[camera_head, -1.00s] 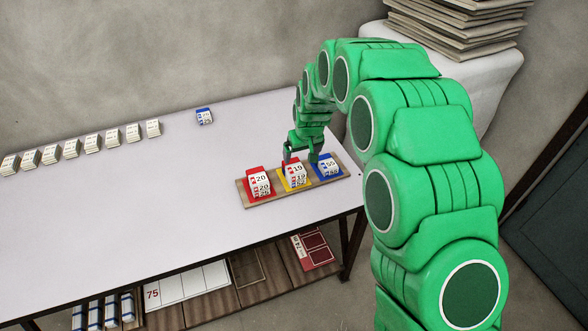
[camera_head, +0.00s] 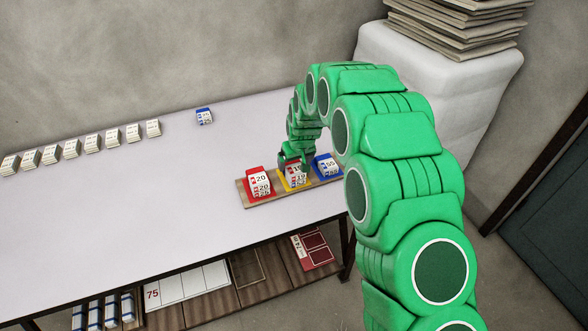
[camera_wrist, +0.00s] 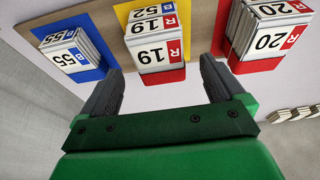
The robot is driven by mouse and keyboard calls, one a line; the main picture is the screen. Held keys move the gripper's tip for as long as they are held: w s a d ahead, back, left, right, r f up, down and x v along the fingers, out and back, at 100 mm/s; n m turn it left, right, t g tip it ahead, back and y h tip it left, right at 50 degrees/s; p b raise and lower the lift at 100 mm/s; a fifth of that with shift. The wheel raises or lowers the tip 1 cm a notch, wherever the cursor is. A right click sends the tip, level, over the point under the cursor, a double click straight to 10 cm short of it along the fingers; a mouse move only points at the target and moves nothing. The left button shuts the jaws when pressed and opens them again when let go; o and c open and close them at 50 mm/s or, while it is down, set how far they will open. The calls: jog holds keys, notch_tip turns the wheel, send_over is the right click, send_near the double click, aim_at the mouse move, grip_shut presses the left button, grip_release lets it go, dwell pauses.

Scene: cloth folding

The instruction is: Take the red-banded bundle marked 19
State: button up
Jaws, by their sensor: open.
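The bundle marked 19 (camera_head: 297,179) is a white block of cards on the yellow patch of a wooden board. In the wrist view my gripper (camera_wrist: 160,70) is open, with one dark finger towards each side of the bundle. Gaps show between fingers and bundle.
A bundle marked 20 (camera_head: 259,183) on red and one marked 55 (camera_head: 328,166) on blue flank it closely on the board (camera_head: 246,199). A blue-banded bundle (camera_head: 204,117) and a row of several bundles (camera_head: 92,143) stand farther back. The table's left-middle (camera_head: 130,200) is clear.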

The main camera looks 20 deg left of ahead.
aim_at(294, 166)
jog(key=shift+x, duration=1.4)
jog(key=shift+f, duration=0.25)
jog(key=shift+c, duration=0.2)
jog(key=c, duration=1)
jog(key=shift+r, duration=0.15)
